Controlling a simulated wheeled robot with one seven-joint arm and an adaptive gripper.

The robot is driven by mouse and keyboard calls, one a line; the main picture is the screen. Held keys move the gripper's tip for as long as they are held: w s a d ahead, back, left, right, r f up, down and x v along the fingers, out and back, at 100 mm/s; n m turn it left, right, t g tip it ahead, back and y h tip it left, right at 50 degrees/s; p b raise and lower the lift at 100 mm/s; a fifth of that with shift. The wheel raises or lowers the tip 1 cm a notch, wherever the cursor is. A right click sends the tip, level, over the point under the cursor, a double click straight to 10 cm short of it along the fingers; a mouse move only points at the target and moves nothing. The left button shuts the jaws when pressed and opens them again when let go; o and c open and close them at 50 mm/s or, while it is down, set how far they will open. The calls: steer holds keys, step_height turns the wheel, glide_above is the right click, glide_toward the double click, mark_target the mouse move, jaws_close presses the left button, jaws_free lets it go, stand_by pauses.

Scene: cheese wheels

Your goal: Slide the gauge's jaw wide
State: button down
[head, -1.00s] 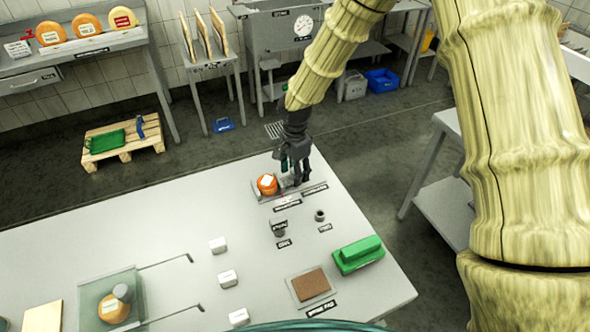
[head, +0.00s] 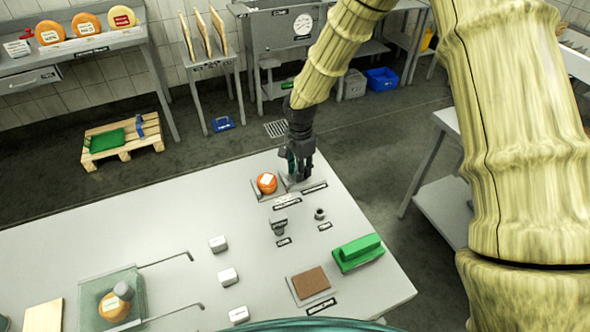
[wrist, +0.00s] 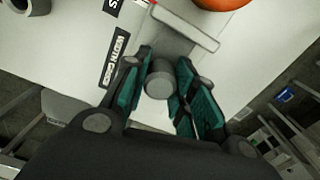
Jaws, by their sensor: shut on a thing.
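The gauge (head: 257,192) lies at the far right part of the table, with a small orange cheese (head: 267,183) on it. In the wrist view its grey jaw bar (wrist: 186,27) stands crosswise, with part of the orange cheese (wrist: 222,3) beyond it at the top edge. A round grey knob (wrist: 159,79) on the jaw side sits between my fingers. My gripper (head: 300,178) is shut on this knob, just right of the cheese; the fingers (wrist: 161,88) lie on both sides of it. In the head view my gripper hides much of the jaw.
The width gauge label (wrist: 115,55) lies beside the gauge. Nearer on the table are a grey weight (head: 279,226), a small dark ring (head: 319,214), a green block (head: 357,253) and a brown pad (head: 310,282). The table's right edge is close to my gripper.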

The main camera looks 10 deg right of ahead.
steer(key=shift+w+d, duration=0.15)
steer(key=shift+d, duration=0.4)
steer(key=c, duration=1.1)
jaws_free()
steer(key=shift+d, duration=0.2)
steer(key=shift+c, duration=0.2)
steer(key=shift+a+r, duration=0.15)
steer(key=shift+a, duration=0.05)
step_height(320, 180, up, 12)
steer(key=shift+d, duration=0.15)
steer(key=shift+f, duration=0.2)
